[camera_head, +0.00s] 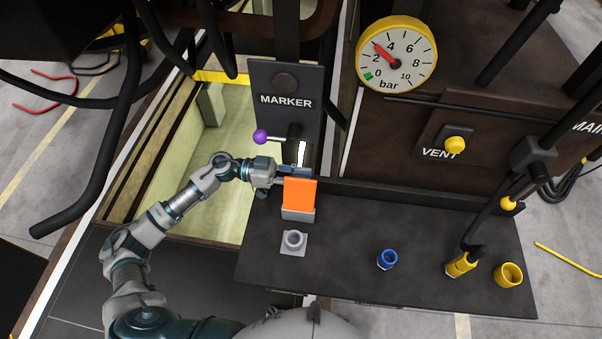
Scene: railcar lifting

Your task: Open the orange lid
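The orange lid (299,193) stands upright on a small grey box (298,214) on the dark panel, left of its middle. My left arm comes in from the lower left, and its gripper (296,172) is just behind the lid's upper edge, at the foot of the MARKER plate. The gripper's fingers are small and partly hidden by the lid, so I cannot tell whether they are open or touch it. My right gripper is not in view.
The MARKER plate (284,88) with a purple-knobbed lever (261,136) rises behind the gripper. A grey socket (293,243), blue fitting (387,259) and yellow fittings (509,274) stand on the dark panel (340,270). A pressure gauge (396,54) and yellow VENT button (455,145) are behind.

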